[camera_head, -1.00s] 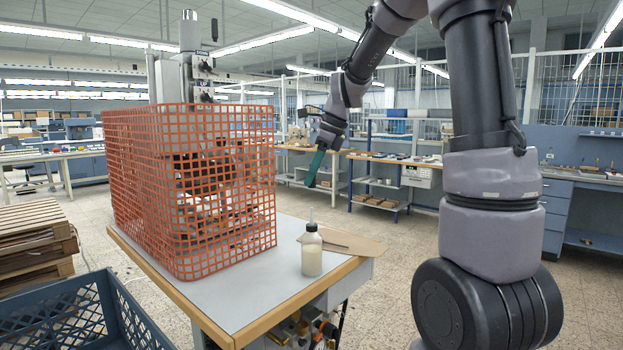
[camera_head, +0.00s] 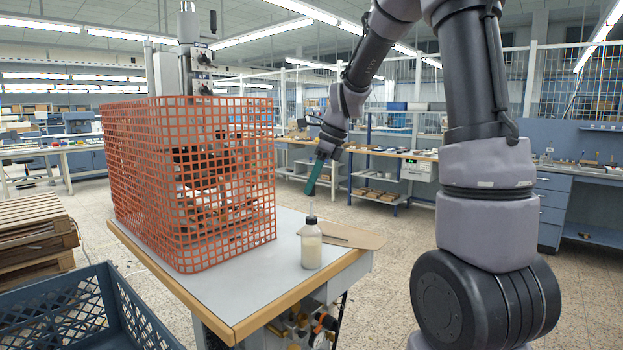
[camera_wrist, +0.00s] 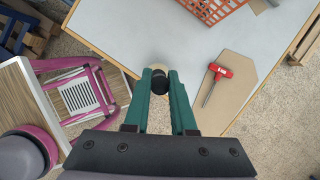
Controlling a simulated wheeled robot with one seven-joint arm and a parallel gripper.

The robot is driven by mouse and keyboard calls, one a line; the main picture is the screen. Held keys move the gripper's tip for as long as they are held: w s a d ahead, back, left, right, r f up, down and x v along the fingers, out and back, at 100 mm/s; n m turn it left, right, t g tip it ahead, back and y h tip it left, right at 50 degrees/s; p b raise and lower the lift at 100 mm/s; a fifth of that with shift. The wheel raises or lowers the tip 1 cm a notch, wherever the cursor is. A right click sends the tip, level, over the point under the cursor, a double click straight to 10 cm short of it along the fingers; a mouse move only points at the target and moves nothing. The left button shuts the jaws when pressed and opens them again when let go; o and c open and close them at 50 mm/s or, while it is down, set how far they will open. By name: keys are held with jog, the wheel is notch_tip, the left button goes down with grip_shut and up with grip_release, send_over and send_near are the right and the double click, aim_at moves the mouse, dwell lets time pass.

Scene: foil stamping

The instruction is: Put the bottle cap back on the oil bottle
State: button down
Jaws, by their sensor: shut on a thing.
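The oil bottle (camera_head: 311,246) stands upright near the right front edge of the table, with pale contents and a thin pale tip on top. My gripper (camera_head: 310,194) reaches down with its green fingers. Its fingertips appear just above the bottle's tip in the head view, and I cannot tell whether they touch. In the wrist view my gripper (camera_wrist: 160,80) is shut on a small dark round piece, the bottle cap (camera_wrist: 159,83). The bottle is largely hidden behind the cap and fingers there.
A brown board (camera_head: 358,237) lies beside the bottle, with a red-handled tool (camera_wrist: 220,71) on it. An orange mesh guard (camera_head: 200,180) around a machine fills the left of the table (camera_head: 245,287). A blue crate (camera_head: 125,312) and wooden pallets (camera_head: 35,235) stand at the left.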

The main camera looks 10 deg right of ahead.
jog(key=shift+f, duration=1.75)
jog(key=c, duration=0.7)
grip_release()
jog(key=shift+o, duration=0.2)
jog(key=v, duration=1)
jog(key=shift+d+r, duration=0.2)
jog(key=shift+r, duration=0.1)
jog(key=shift+s, duration=0.15)
